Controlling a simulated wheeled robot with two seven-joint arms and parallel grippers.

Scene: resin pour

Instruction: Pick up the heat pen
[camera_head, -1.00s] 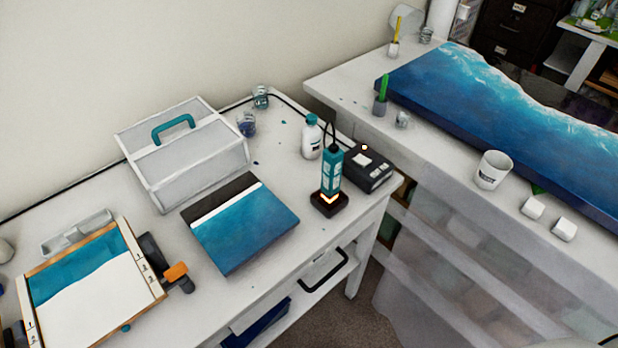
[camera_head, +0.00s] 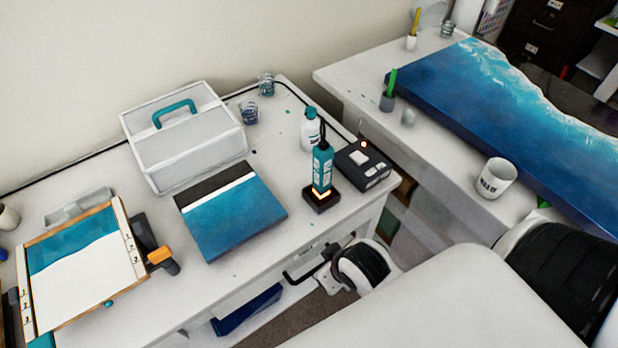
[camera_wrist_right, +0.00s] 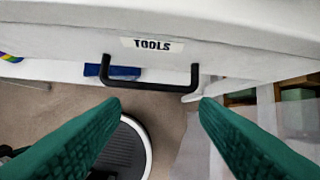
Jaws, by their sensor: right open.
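The heat pen (camera_head: 322,165) is a teal tool standing upright in a dark square stand (camera_head: 321,200) with an orange glow at its foot. It is near the front right corner of the white desk, in the head view. In the right wrist view my right gripper (camera_wrist_right: 158,104) is open and empty, its two green fingers wide apart. It faces the desk's front, with the drawer marked TOOLS (camera_wrist_right: 158,44) and its black handle (camera_wrist_right: 150,86) ahead. The pen does not show in that view. My left gripper is in neither view.
A black control box (camera_head: 363,165) sits right of the pen, and a white bottle (camera_head: 309,130) stands behind it. A blue panel (camera_head: 230,215) lies to its left. A white toolbox (camera_head: 183,140) is farther back. A second table (camera_head: 440,150) bears a large blue slab.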

